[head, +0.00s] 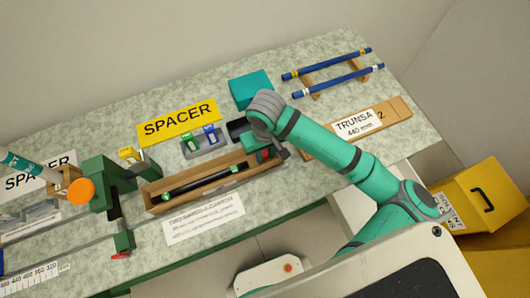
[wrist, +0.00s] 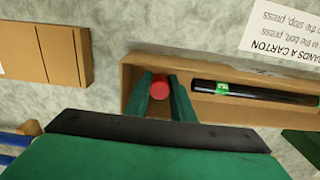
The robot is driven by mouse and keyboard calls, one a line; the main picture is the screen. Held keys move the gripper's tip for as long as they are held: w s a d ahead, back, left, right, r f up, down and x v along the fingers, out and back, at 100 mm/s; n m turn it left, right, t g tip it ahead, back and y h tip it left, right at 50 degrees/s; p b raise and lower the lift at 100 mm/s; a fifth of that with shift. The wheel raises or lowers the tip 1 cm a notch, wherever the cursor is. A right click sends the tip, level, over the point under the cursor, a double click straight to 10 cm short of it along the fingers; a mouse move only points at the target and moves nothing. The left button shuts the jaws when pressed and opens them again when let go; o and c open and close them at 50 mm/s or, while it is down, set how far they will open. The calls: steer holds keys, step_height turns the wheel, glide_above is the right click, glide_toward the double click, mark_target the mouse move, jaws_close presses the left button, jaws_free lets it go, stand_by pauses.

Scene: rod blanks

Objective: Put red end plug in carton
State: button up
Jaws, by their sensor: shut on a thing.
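My gripper (wrist: 160,92) is shut on the red end plug (wrist: 159,83), which shows as a round red end between the two green fingers in the wrist view. The plug also shows in the head view (head: 265,155), partly covered by my gripper (head: 266,152). The carton (head: 154,208) is a long, narrow, open brown box, also in the wrist view (wrist: 190,64). My fingers and the plug are over or inside the carton's end; I cannot tell how deep. A black rod (head: 205,184) with green bands lies in the carton, beside the plug.
A grey tray (head: 190,154) with small green and blue parts stands behind the carton. A teal box (head: 251,88) and blue rods (head: 338,80) are farther back. A green fixture (head: 100,180) stands at left. A brown carton labelled TRUNSA (head: 390,114) lies at right.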

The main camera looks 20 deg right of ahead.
mark_target(264, 153)
steer(key=shift+a+f, duration=0.1)
steer(key=o, duration=1)
step_height(264, 153, up, 12)
steer(key=shift+w, duration=0.1)
